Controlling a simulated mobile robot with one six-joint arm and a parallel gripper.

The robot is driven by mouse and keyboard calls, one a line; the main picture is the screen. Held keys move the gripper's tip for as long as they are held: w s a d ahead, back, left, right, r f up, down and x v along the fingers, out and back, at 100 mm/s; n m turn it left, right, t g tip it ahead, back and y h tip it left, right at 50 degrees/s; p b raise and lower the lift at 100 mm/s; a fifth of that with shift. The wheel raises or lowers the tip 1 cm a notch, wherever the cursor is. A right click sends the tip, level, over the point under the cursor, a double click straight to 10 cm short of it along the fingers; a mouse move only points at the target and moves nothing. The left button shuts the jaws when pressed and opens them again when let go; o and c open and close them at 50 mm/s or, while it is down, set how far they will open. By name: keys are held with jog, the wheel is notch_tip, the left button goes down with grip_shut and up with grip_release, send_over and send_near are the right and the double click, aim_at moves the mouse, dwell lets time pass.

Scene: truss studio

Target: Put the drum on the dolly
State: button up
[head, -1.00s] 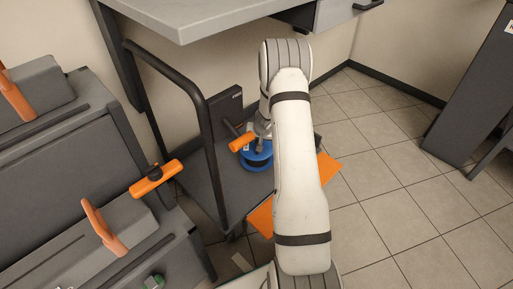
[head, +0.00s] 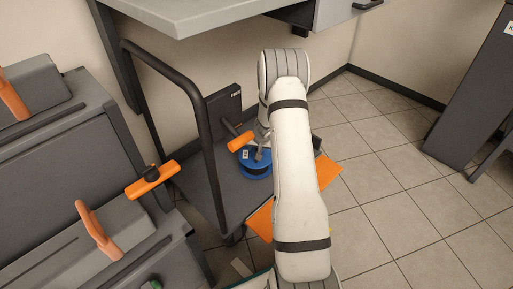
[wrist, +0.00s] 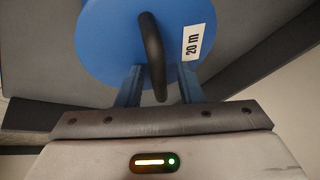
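The drum (head: 256,170) is a blue round reel with a black handle and a white label reading "20 m". In the head view it appears to rest on the dark deck of the dolly (head: 198,182), near its right side. The wrist view shows the drum (wrist: 105,40) face-on above a dark surface. My gripper (wrist: 158,72) has its two blue fingers on either side of the black handle, with gaps visible, so it looks open around it. My arm hides the drum's right side and part of the deck.
The dolly's tall black push bar (head: 203,110) stands left of the drum. A grey cabinet with orange handles (head: 152,179) is at left, and a worktop (head: 205,12) overhangs.

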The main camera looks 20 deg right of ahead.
jog(key=p+v, duration=0.3)
jog(key=v, duration=0.9)
jog(key=shift+s, duration=0.1)
